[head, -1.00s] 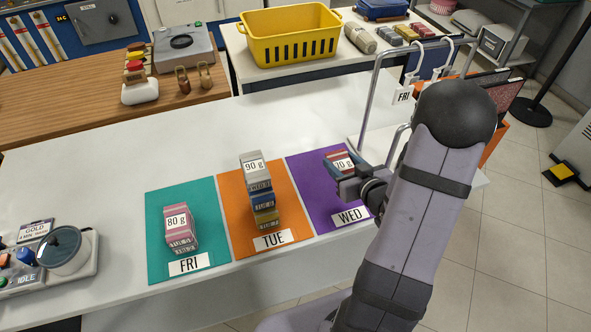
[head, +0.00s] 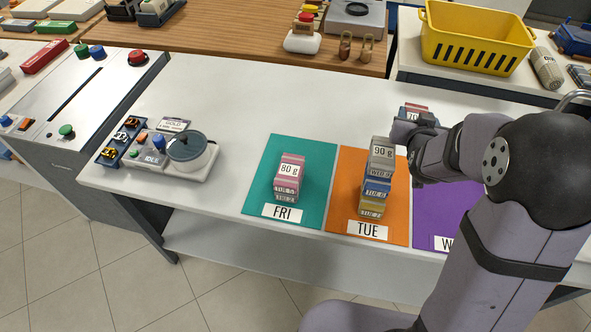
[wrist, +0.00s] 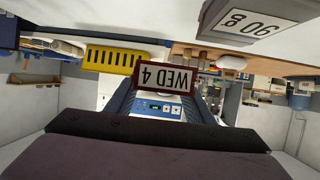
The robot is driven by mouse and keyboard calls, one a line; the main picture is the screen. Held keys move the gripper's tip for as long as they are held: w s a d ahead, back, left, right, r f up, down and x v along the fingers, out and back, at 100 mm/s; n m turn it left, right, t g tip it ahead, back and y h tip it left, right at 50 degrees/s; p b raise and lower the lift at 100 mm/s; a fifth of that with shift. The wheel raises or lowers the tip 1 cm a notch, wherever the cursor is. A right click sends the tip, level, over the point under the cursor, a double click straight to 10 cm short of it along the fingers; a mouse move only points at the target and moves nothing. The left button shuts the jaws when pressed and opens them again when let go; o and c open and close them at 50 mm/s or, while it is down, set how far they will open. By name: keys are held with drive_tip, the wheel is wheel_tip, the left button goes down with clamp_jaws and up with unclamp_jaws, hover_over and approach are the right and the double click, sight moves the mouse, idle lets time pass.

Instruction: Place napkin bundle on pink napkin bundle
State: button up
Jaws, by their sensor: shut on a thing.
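My gripper (head: 415,128) is shut on a dark red napkin bundle (head: 414,109) and holds it up beside the orange mat's stack. In the wrist view the held bundle (wrist: 165,77) shows an upside-down "WED 4" label between the fingers. A pink napkin bundle (head: 290,170) marked "80 g" is the top of a small pink stack on the teal FRI mat (head: 313,150), left of my gripper. A grey bundle (head: 381,154) marked "90 g" tops a taller stack on the orange TUE mat (head: 345,215), between my gripper and the pink stack.
The purple WED mat (head: 430,215) is partly hidden by my arm. A device with a round grey lid (head: 187,150) sits left of the teal mat. A yellow basket (head: 475,45) stands behind on another table. The white table is clear between the device and teal mat.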

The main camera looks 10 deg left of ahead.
drive_tip(key=a+r, duration=0.2)
drive_tip(key=a, duration=0.5)
drive_tip(key=b, duration=0.2)
hover_over(290, 167)
drive_tip(key=f, duration=0.2)
drive_tip(key=shift+n+y, duration=0.3)
drive_tip(key=shift+y, duration=0.1)
drive_tip(key=shift+f+b, duration=0.65)
drive_tip(key=shift+f, duration=4.2)
drive_tip(key=shift+f, duration=0.15)
drive_tip(key=o, duration=1.1)
